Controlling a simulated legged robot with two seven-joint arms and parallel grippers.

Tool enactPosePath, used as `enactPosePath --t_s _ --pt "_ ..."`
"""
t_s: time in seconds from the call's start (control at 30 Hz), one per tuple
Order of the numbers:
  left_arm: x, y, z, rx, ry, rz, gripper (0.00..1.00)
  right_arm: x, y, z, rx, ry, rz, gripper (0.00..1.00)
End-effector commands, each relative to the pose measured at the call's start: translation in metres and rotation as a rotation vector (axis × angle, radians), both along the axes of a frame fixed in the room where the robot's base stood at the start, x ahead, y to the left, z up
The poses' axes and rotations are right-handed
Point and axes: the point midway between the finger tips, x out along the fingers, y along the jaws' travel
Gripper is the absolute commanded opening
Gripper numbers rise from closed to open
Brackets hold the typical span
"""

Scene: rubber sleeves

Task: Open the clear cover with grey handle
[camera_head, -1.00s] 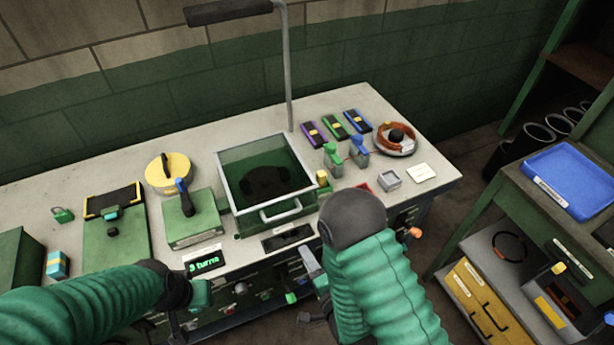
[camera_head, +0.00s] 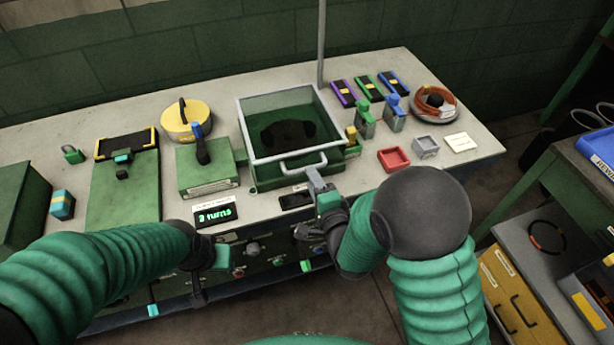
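The clear cover (camera_head: 262,108) with a grey frame lies over a green box (camera_head: 262,180) at the middle of the bench. Its grey handle (camera_head: 304,167) is on the front edge. The cover looks closed, with a dark shape visible through it. My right gripper (camera_head: 315,178) is just in front of and below the handle's right end. I cannot tell whether they touch or how wide its fingers stand. My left gripper (camera_head: 207,275) is low at the bench's front edge, left of the box, away from the cover. Its fingers are not clear.
A green box with a blue-topped lever (camera_head: 200,150) stands left of the cover. A "3 turns" display (camera_head: 214,215) is in front of it. Green and blue clamps, a red tray (camera_head: 393,159) and a grey tray (camera_head: 426,146) are to the right. A thin post rises behind.

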Motion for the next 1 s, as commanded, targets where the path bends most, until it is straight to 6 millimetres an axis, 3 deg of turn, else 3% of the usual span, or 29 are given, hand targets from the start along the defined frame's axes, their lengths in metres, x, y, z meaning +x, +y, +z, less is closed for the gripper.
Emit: enactPosePath --t_s 0.2,0.57,0.83,1.0 --pt "0.000 0.000 0.007 0.000 0.000 0.000 0.36 0.039 0.013 -0.006 -0.001 0.000 0.001 0.34" --pt "0.000 0.000 0.007 0.000 0.001 0.000 0.36 0.048 0.015 -0.009 0.000 0.000 0.000 0.34" --pt "0.000 0.000 0.006 0.000 0.001 0.000 0.36 0.048 0.015 -0.009 0.000 0.001 0.000 0.00" --pt "0.000 0.000 0.006 0.000 0.001 0.000 0.36 0.047 0.015 -0.010 -0.001 0.002 0.000 0.00"
